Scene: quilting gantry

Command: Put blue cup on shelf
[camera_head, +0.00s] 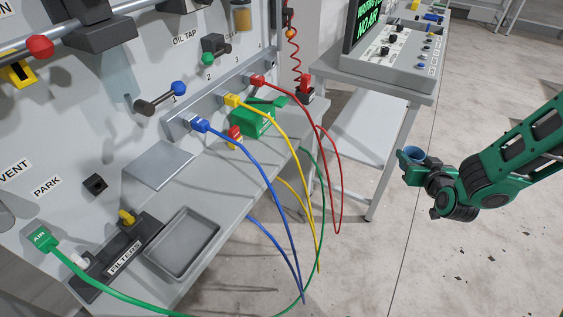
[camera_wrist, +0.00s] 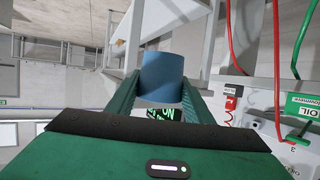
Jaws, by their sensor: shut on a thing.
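The blue cup (camera_head: 414,154) is held by my gripper (camera_head: 408,163) at the right, in the air over the floor. In the wrist view the blue cup (camera_wrist: 163,74) sits between the two green fingers of my gripper (camera_wrist: 160,88), which are shut on it. A pale lower shelf (camera_head: 362,128) is under the console table, left of my gripper and apart from it. A small grey plate (camera_head: 158,164) also juts from the panel at the left. I cannot tell which of these is the task's shelf.
The console (camera_head: 390,55) stands on a table (camera_head: 400,88) at the back. Blue, yellow and red hoses (camera_head: 335,165) and a green hose hang off the bench's front edge. A grey tray (camera_head: 215,222) and a green box (camera_head: 252,122) are on the bench. Floor around my arm is clear.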

